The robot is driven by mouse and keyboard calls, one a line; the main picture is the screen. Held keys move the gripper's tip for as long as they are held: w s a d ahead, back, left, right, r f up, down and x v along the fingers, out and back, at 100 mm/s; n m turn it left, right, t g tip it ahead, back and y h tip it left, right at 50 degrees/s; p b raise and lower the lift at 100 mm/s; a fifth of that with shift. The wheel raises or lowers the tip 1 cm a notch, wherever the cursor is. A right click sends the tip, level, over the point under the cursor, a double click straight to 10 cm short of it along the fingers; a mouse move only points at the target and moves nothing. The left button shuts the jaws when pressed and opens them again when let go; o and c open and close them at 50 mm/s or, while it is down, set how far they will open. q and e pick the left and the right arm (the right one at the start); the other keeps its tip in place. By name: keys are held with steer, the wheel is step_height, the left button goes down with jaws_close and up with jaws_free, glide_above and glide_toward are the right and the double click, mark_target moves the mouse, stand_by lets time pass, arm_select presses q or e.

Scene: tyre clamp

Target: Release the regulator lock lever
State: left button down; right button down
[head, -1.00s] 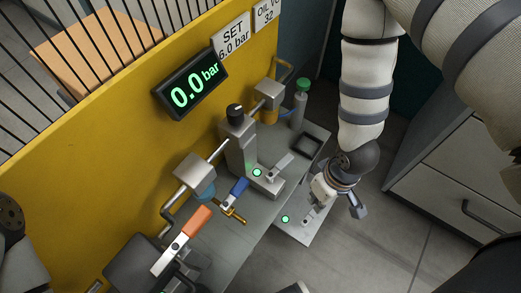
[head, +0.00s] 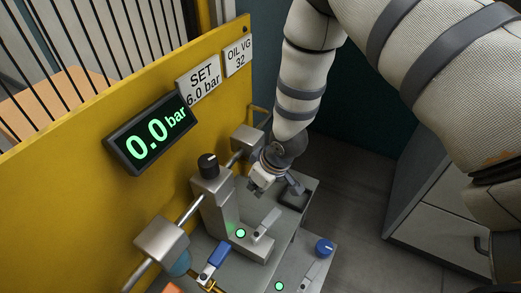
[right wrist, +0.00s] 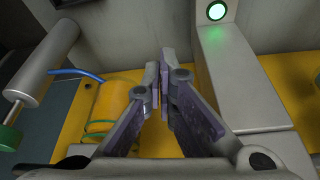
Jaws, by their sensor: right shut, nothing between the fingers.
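The regulator (head: 212,205) is a grey upright block with a black knob (head: 208,165) on top. A short grey lever (head: 267,222) stands tilted on its foot, beside a lit green lamp (head: 240,233); it looks like the lock lever. My right gripper (head: 260,182) is behind and to the right of the regulator, above the grey bench, apart from the lever. In the right wrist view the right gripper (right wrist: 163,75) is shut and empty, with a green lamp (right wrist: 217,11) on a grey block at upper right. My left gripper is not in view.
A display (head: 152,135) reading 0.0 bar is on the yellow panel (head: 60,200). A blue-handled lever (head: 213,256) is left of the regulator's foot. A blue knob (head: 325,248) and another green lamp (head: 280,286) are at lower right. Open floor lies right of the bench.

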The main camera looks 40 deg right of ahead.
mark_target(266, 226)
step_height(266, 226, down, 6)
steer(key=s+b, duration=0.1)
steer(key=s, duration=0.1)
steer(key=shift+d+b, duration=0.2)
steer(key=shift+b, duration=0.2)
